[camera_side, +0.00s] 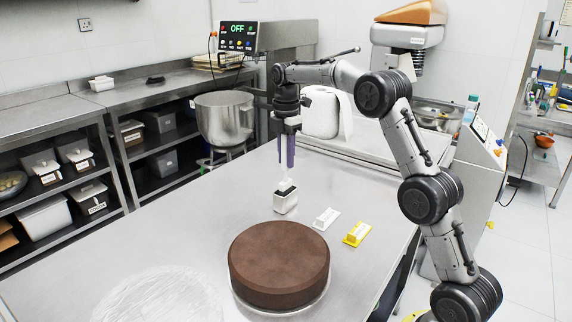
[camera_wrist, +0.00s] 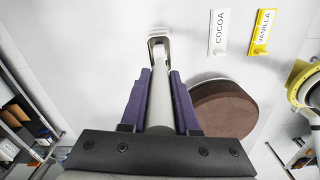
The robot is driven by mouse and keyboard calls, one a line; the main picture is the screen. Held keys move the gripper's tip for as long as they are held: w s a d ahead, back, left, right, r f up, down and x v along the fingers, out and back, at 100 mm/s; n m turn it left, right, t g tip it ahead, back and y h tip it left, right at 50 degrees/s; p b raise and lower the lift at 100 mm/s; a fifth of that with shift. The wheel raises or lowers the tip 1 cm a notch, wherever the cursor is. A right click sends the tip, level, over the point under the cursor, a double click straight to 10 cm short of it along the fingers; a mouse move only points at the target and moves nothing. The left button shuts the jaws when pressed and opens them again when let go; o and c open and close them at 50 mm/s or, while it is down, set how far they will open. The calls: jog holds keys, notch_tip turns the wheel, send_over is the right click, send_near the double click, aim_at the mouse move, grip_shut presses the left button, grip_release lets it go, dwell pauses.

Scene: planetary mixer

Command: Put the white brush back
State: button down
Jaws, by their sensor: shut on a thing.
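My gripper (camera_side: 287,164) has purple fingers and points down over the steel table, behind the chocolate cake. It is shut on the white brush (camera_side: 286,186), which hangs roughly upright below the fingers. In the wrist view the brush's pale handle (camera_wrist: 161,105) runs between the two fingers (camera_wrist: 160,73). A white, boxy piece (camera_side: 285,203) is at its lower end, close to the table. I cannot tell whether this is the brush's head or a holder around it, or whether it touches the table. A white COCOA sign (camera_wrist: 219,32) and a yellow VANILLA sign (camera_wrist: 262,32) stand to the right.
The round brown cake (camera_side: 279,262) sits on a thin base in front of the brush. Crumpled clear film (camera_side: 158,296) lies at the front left. The table's left part (camera_side: 190,225) is clear. A steel mixing bowl (camera_side: 224,118) stands behind the table.

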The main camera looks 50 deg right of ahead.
jog(key=shift+f, duration=1.25)
jog(key=c, duration=0.7)
grip_release()
jog(key=shift+o, duration=0.2)
